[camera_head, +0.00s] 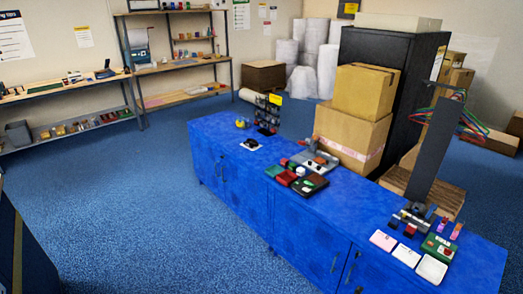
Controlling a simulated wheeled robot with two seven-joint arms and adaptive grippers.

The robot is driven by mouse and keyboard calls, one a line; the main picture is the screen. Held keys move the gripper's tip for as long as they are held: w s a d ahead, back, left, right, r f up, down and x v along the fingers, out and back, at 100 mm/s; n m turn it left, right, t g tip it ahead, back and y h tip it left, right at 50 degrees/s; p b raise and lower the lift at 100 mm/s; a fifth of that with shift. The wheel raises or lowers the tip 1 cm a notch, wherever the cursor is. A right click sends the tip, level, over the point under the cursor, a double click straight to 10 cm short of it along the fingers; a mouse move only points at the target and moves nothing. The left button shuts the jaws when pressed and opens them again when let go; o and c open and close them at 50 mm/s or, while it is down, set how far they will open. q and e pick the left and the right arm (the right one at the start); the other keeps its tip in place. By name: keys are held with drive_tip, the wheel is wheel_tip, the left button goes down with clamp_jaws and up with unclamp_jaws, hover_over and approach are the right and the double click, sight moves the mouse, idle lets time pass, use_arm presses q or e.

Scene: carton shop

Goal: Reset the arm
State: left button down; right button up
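Neither of my grippers shows in the head view, and I see no part of either arm that I can be sure of. What they hold, if anything, cannot be seen. The view looks down over a long blue counter (225,150) that runs from the middle towards the lower right.
Cartons (352,132) are stacked behind the counter beside a black cabinet (405,75). Small goods (302,180) and pale trays (431,269) lie on the counter. A dark unit (18,250) stands at lower left. Blue floor (130,190) is clear at left.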

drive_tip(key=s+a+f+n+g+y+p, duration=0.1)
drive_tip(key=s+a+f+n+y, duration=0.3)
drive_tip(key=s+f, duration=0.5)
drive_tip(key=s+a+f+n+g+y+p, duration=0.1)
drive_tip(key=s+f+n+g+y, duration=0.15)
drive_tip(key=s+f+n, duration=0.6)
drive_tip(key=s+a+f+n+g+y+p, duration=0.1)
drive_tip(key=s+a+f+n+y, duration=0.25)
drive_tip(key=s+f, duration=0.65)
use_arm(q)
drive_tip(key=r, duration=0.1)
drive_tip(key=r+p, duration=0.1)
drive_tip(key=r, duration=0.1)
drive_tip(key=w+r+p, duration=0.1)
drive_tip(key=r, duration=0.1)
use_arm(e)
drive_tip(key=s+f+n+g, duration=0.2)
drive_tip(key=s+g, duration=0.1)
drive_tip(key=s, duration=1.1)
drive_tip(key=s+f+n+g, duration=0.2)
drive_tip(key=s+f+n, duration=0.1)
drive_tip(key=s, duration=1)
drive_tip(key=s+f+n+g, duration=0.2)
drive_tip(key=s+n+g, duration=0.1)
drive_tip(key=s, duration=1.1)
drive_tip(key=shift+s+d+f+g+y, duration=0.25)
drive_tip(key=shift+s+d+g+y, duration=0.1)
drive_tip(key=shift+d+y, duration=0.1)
